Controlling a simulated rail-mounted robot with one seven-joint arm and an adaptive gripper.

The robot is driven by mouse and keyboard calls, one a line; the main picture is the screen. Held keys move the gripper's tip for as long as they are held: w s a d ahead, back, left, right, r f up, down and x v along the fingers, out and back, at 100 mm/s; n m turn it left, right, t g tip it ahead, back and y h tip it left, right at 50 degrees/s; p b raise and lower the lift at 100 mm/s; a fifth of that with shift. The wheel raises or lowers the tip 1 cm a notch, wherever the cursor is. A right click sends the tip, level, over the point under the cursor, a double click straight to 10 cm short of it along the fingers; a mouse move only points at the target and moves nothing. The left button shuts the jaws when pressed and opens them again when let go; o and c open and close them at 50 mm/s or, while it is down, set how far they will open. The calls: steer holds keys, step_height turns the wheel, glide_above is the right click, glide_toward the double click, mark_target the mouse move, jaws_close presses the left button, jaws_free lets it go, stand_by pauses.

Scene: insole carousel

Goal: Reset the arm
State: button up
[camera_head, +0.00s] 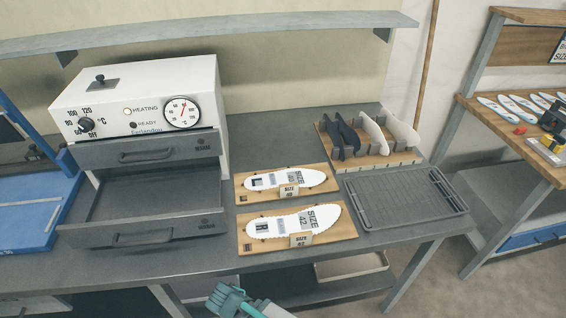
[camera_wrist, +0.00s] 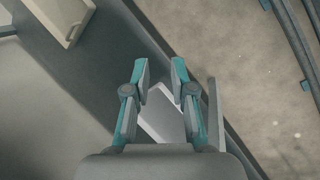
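My gripper (camera_head: 232,300) shows at the bottom edge of the head view, in front of the workbench's front edge and apart from the things on the bench. In the wrist view my gripper (camera_wrist: 158,72) has its two teal-and-grey fingers spread, with a clear gap between the tips. A pale flat shape (camera_wrist: 163,115) shows between and beyond the fingers; I cannot tell what it is. Nothing is seen clamped between the fingertips. Most of my arm is out of view.
The bench holds an oven (camera_head: 150,95) with its lower drawer (camera_head: 150,235) pulled out, two wooden boards (camera_head: 332,186) (camera_head: 345,230) with white insoles, an upright insole rack (camera_head: 325,135) and a grey tray (camera_head: 400,200). A pale bin (camera_head: 350,266) sits below. Floor at right is clear.

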steer(key=s+d+f+m+g+y, duration=0.1)
steer(key=s+d+f+m+g, duration=0.2)
steer(key=d, duration=0.5)
steer(key=s+d+f+m+g+y, duration=0.1)
steer(key=s+d+f+m+g, duration=0.1)
steer(key=s+d+f+m, duration=0.3)
steer(key=s+d+f+m+g+y, duration=0.1)
steer(key=s+d+f+m+g, duration=0.2)
steer(key=d, duration=1)
step_height(320, 180, down, 2)
steer(key=shift+s+m+g+y, duration=0.3)
steer(key=shift+s+m, duration=0.1)
steer(key=shift+s, duration=0.5)
